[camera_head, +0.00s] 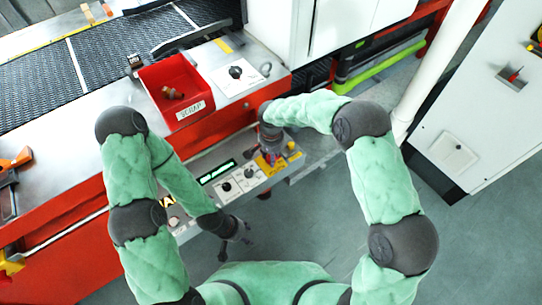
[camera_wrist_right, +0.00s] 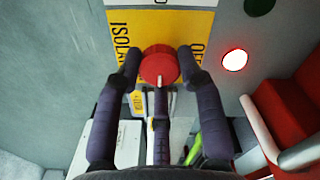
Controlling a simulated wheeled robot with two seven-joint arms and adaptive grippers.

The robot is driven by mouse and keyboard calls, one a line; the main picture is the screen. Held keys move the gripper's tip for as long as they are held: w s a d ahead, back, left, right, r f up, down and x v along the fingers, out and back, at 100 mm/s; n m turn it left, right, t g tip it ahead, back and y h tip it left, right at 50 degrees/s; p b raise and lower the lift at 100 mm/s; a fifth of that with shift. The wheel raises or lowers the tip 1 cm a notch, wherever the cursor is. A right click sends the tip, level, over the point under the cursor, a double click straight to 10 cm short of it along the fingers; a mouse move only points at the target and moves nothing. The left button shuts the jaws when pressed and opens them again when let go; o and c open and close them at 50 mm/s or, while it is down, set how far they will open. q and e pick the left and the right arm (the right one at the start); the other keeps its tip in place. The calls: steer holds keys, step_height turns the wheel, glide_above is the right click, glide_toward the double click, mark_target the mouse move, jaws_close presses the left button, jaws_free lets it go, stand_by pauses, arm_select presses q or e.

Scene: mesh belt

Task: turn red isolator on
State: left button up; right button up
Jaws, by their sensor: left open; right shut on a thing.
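The red isolator (camera_wrist_right: 159,64) is a round red knob on a yellow plate (camera_wrist_right: 125,30) with black lettering, partly cut off and hidden. In the right wrist view my right gripper (camera_wrist_right: 160,70) has its dark fingers closed around the knob. In the head view the yellow plate (camera_head: 268,169) sits at the right end of the control panel, and my right gripper (camera_head: 271,146) comes down over it, hiding most of the knob. My left gripper (camera_head: 243,237) is open and empty, below the panel's front edge and apart from it.
The grey control panel (camera_head: 190,222) carries a green display (camera_head: 217,172) and black rotary knobs. A lit round lamp (camera_wrist_right: 235,60) is right of the isolator. A red scrap bin (camera_head: 180,80) stands behind the panel, beside the mesh belt (camera_head: 110,55). Floor at right is clear.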

steer(key=shift+w+r, duration=0.15)
steer(key=shift+w, duration=0.05)
steer(key=o, duration=1.1)
steer(key=shift+c, duration=0.2)
steer(key=shift+o, duration=0.4)
steer(key=shift+s, duration=0.1)
step_height(320, 180, up, 12)
steer(key=shift+s+f, duration=0.1)
steer(key=shift+f, duration=0.1)
